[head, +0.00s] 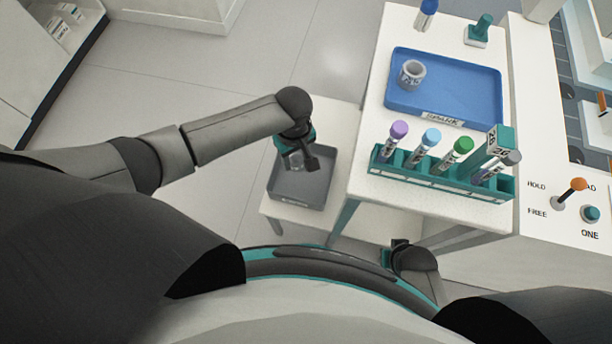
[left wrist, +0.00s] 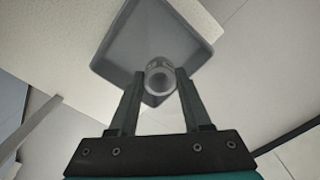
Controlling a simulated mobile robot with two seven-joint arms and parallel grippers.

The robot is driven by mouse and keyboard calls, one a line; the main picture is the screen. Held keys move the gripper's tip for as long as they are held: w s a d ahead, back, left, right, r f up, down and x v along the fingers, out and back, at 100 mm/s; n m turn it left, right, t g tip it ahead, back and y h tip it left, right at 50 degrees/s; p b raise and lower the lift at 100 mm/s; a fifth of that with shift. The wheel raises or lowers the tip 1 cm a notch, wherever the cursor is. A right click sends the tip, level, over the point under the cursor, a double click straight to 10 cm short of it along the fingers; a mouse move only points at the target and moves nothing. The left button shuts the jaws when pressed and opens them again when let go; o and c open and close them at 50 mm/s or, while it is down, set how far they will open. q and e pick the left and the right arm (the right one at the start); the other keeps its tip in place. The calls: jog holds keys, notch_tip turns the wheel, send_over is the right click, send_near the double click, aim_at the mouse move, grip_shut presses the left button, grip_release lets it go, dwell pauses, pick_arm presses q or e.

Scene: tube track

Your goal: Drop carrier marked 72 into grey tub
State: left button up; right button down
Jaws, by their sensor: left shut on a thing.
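The grey tub (head: 298,190) sits on a low white stand, left of the main table. My left gripper (head: 302,162) is above it. In the left wrist view the gripper (left wrist: 162,72) is shut on a pale grey, ring-ended carrier (left wrist: 159,82), with the tub (left wrist: 119,38) beyond. No marking can be read on the held carrier. Another grey carrier (head: 411,74) with a dark marking, too small to read surely, stands in the blue tray (head: 463,106). Part of my right arm shows at the bottom, its jaws not clear.
A teal rack (head: 440,186) holds several capped tubes near the table's front edge. A blue-capped tube (head: 427,14) and a teal object (head: 479,30) stand at the back. A panel with an orange-knobbed lever (head: 578,184) is at the right. Floor left of the stand is clear.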

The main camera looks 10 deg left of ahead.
dwell(0.3)
pick_arm(q)
jog(key=o, duration=1)
jog(key=shift+o, duration=0.2)
